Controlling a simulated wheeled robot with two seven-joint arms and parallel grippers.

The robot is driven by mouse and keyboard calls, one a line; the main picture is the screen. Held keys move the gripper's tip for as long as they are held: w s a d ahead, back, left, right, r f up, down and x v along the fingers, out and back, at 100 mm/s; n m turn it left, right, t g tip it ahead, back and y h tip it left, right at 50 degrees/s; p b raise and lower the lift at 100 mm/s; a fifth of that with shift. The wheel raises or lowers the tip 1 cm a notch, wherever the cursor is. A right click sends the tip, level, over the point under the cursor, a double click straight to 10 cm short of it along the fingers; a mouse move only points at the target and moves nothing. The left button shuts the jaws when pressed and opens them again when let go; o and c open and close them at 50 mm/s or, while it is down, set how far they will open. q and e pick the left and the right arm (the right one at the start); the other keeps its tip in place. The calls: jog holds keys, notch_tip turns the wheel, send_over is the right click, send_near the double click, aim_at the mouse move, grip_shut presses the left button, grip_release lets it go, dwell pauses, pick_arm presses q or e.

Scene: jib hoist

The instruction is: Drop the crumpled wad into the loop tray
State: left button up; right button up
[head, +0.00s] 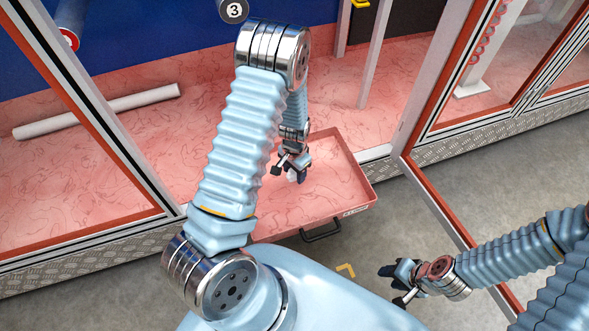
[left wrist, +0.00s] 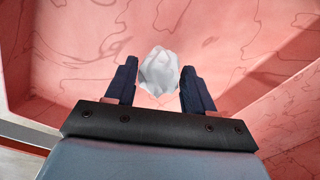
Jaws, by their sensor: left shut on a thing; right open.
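The crumpled wad (left wrist: 158,72) is white and faceted, and it sits between the dark fingers of my left gripper (left wrist: 158,85) in the left wrist view. In the head view my left gripper (head: 287,172) is shut on the wad (head: 293,176), which is partly hidden by the fingers. They are over a red, marbled, shallow tray (head: 338,185) with a dark loop handle (head: 321,230) on its front. My left arm hides the tray's left part. My right gripper (head: 392,286) is open and empty, above the grey floor at the lower right.
A white tube (head: 95,112) lies on the red marbled floor of the bay at left. White posts (head: 376,55) stand behind the tray. A framed door (head: 435,200) stands open at right.

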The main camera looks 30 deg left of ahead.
pick_arm(q)
jog(key=o, duration=1.2)
jog(key=shift+r, duration=0.1)
notch_tip(320, 180, up, 14)
jog(key=shift+f+p, duration=0.15)
jog(key=shift+p, duration=0.4)
jog(key=shift+s+f, duration=0.1)
